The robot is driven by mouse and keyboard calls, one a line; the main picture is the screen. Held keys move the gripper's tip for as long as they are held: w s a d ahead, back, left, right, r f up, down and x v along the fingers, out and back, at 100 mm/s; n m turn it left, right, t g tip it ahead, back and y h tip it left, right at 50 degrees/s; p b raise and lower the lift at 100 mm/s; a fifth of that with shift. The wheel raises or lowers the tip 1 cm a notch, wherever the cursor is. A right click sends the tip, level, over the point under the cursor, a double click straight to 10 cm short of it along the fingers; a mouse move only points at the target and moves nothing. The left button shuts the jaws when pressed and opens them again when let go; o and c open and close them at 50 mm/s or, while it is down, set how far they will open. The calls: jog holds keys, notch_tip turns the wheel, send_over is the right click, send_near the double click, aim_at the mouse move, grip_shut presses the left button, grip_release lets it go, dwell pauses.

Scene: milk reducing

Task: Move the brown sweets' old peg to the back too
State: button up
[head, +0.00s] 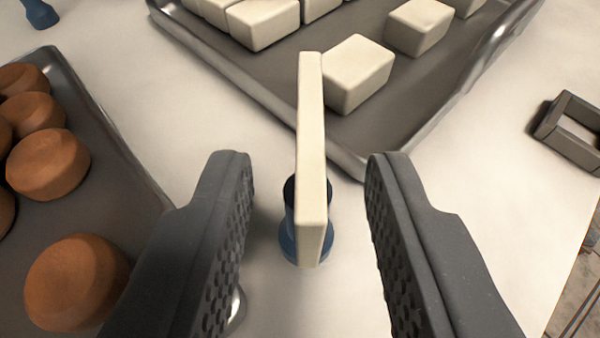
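A cream, flat upright piece (312,150) stands in a small blue holder (289,243); together they look like a peg, seen from above and nearly edge-on. My gripper (308,165) is open, with one dark finger on each side of the cream piece and clear gaps on both sides. The fingers touch nothing that I can see. Round brown sweets (48,165) lie on a dark metal tray (150,200) at the left. Part of the blue holder is hidden behind the cream piece.
A metal tray (365,165) with several white blocks (358,74) lies just behind the peg. Another blue piece (40,14) stands at the top left. A dark square frame (568,132) lies at the right, near the table's edge.

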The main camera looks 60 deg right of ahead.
jog(key=shift+r+p+x, duration=0.1)
jog(key=shift+p+x, duration=0.2)
jog(key=shift+x, duration=0.75)
jog(key=shift+r+p+x, duration=0.15)
jog(key=shift+p+x, duration=0.1)
jog(key=shift+x, duration=0.8)
jog(key=shift+w+f, duration=0.1)
grip_shut()
